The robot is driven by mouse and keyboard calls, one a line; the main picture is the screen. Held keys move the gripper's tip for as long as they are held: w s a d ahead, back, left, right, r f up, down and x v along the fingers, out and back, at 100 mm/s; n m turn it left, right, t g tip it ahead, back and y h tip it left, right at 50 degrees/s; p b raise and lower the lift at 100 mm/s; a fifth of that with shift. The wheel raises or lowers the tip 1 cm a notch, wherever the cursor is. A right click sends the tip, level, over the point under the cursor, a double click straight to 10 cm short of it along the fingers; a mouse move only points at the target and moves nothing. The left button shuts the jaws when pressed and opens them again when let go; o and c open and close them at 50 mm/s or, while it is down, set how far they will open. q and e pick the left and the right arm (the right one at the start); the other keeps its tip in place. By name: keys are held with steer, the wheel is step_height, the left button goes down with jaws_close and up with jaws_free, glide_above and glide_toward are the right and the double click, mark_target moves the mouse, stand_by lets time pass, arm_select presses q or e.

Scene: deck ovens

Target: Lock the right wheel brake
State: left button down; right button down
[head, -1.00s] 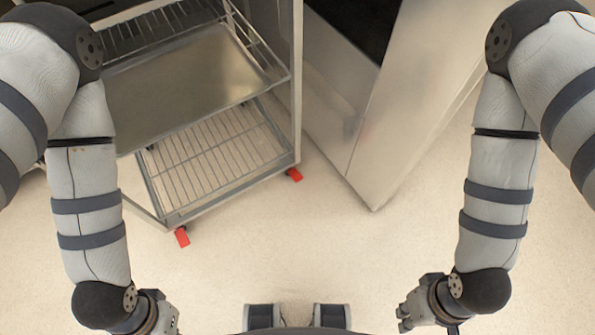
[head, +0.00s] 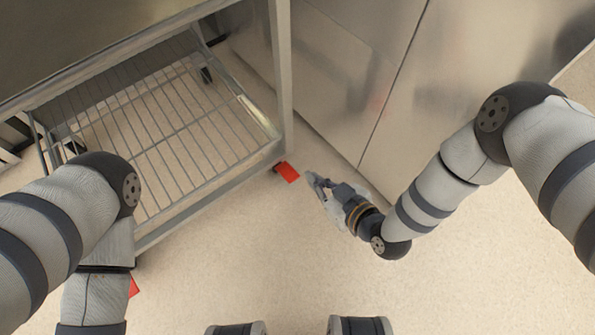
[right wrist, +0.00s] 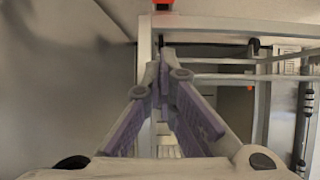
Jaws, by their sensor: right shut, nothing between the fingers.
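The right wheel brake (head: 287,172) is a red pedal at the rack's right front corner, near the floor. It also shows cut off at the top edge of the right wrist view (right wrist: 163,4). My right gripper (head: 313,178) is shut and empty, with its fingertips a short way to the right of the pedal in the head view. In the right wrist view its fingers (right wrist: 163,58) meet below the red pedal in the picture, apart from it. My left gripper is out of view.
The wire rack (head: 285,85) fills the upper left. Another red brake (head: 133,288) shows partly behind my left arm. A steel cabinet (head: 350,60) stands behind and to the right. The floor (head: 240,265) in front is clear.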

mark_target(296, 178)
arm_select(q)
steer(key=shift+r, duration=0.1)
arm_select(e)
steer(key=shift+s+r, duration=0.1)
steer(key=shift+r, duration=0.05)
